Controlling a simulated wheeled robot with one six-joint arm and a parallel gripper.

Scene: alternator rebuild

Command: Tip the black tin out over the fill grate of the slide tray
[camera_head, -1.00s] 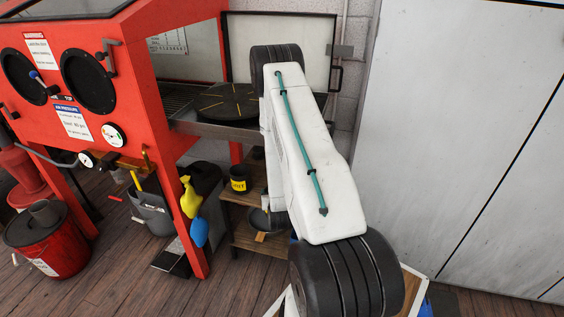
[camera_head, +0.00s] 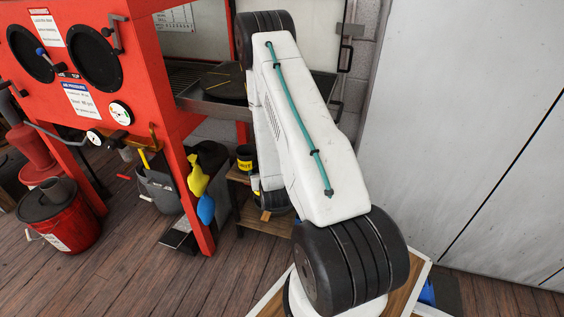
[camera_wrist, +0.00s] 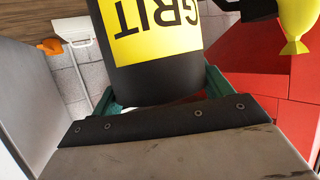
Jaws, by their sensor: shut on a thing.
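The black tin (camera_wrist: 155,80) has a yellow GRIT label that reads upside down in the wrist view. My gripper (camera_wrist: 163,88) is shut on it, with a teal finger on each side. In the head view the tin (camera_head: 245,164) shows at the wooden shelf stand, partly behind my arm. I cannot tell whether it is clear of the shelf. My gripper is hidden behind my arm there. A slatted grate (camera_head: 186,78) and a grey metal tray (camera_head: 212,106) show at the red cabinet's open side. The tray's right part is hidden by my arm.
The red cabinet (camera_head: 150,100) stands left of my arm. A red bucket (camera_head: 66,222) is on the floor. The grey panel (camera_head: 470,130) fills the right.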

